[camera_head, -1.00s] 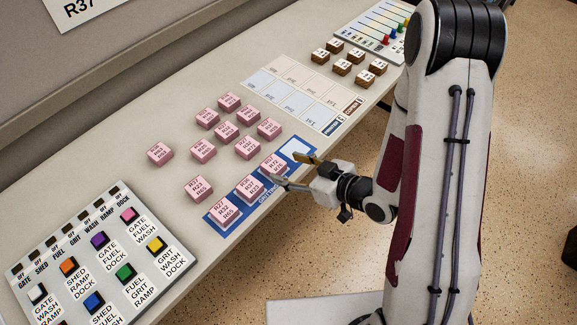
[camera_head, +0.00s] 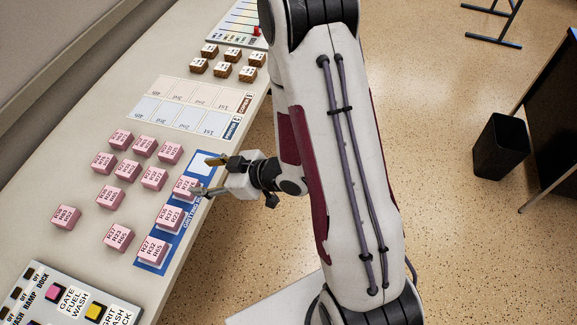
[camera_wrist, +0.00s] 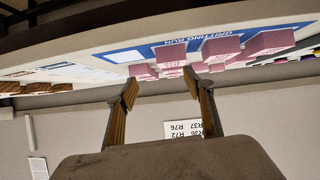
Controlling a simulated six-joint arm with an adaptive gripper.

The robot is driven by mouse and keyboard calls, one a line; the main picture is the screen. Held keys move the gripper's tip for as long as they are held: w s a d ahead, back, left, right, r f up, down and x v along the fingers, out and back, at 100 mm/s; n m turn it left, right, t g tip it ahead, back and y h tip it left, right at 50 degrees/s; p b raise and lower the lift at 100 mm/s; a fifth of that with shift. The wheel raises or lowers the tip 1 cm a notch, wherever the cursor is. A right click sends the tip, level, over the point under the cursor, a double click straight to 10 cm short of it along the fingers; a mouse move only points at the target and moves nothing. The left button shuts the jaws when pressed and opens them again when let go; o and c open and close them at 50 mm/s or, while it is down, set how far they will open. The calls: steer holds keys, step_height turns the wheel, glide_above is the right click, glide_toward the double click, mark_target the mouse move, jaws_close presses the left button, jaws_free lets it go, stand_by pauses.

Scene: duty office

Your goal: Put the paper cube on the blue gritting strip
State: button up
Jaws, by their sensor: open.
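The blue gritting strip (camera_head: 146,264) lies along the table's right edge. Three pink paper cubes stand on it in a row: near (camera_head: 153,248), middle (camera_head: 170,216) and far (camera_head: 187,188). A white blank patch (camera_head: 203,168) shows at its far end. My gripper (camera_head: 206,176) is open at that far end, its fingers close to the far cube; whether they touch it I cannot tell. In the wrist view the open fingers (camera_wrist: 160,88) have nothing gripped between them, and the strip (camera_wrist: 125,56) with pink cubes shows beyond, inverted.
Several more pink cubes (camera_head: 127,169) lie on the table left of the strip. A button panel (camera_head: 60,300) is at the near end. Printed cards (camera_head: 195,105) and several brown blocks (camera_head: 225,69) lie farther off. A black bin (camera_head: 500,147) stands on the floor at right.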

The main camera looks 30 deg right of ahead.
steer(key=s+d+r+m+h, duration=0.2)
steer(key=d+r+m+h, duration=0.45)
steer(key=d+r, duration=0.85)
steer(key=s+a+r+m+g, duration=0.1)
steer(key=s+r, duration=0.3)
steer(key=s, duration=0.6)
steer(key=s+a+r+m+g+h, duration=0.1)
steer(key=s+r, duration=0.4)
steer(key=s, duration=0.6)
steer(key=shift+a+r+m+g, duration=0.25)
steer(key=shift+a+m+g, duration=0.1)
steer(key=shift+a+g, duration=0.5)
